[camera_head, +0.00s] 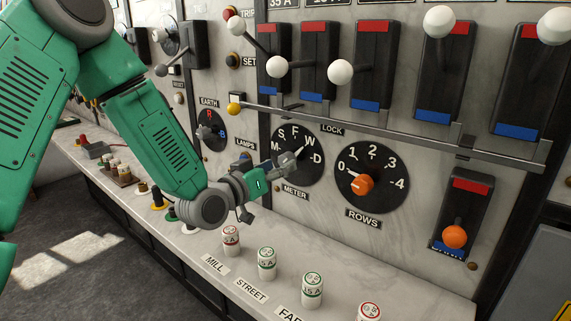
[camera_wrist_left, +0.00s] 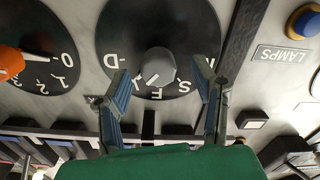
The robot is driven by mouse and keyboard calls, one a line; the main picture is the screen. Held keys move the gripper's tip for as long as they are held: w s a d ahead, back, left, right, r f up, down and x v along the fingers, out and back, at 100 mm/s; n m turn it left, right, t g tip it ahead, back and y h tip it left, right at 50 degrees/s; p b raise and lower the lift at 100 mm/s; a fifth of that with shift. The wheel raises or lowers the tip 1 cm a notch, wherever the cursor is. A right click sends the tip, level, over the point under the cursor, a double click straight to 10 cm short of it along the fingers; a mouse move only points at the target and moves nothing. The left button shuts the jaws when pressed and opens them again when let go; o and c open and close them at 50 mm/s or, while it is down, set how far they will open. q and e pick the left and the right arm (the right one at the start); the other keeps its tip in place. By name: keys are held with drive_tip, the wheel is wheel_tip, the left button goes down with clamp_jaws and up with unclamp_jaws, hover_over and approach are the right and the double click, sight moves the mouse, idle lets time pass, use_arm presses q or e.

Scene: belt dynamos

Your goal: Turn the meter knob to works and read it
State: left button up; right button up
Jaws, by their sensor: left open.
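The black METER dial (camera_head: 312,174) carries the letters M, S, F, W and D and sits on the marble panel. Its grey knob (camera_wrist_left: 158,64) shows in the left wrist view, with a pale pointer mark towards the F and W side; the exact letter is hard to tell. My left gripper (camera_head: 280,166) is at the dial, partly covering it in the head view. In the left wrist view my left gripper (camera_wrist_left: 163,78) is open, one finger on each side of the knob, with visible gaps. My right gripper is not in view.
The ROWS dial (camera_head: 372,188), its orange knob near 0, stands right of the meter. The LOCK bar (camera_head: 390,131) and white-balled levers (camera_head: 341,72) are above. Several fuses (camera_head: 267,262) stand on the ledge below. The EARTH dial (camera_head: 212,131) is left, beside my arm.

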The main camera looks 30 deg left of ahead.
use_arm(q)
drive_tip(key=s, duration=0.8)
drive_tip(key=shift+s+a, duration=0.3)
drive_tip(key=shift+a, duration=0.15)
drive_tip(key=shift+f, duration=0.15)
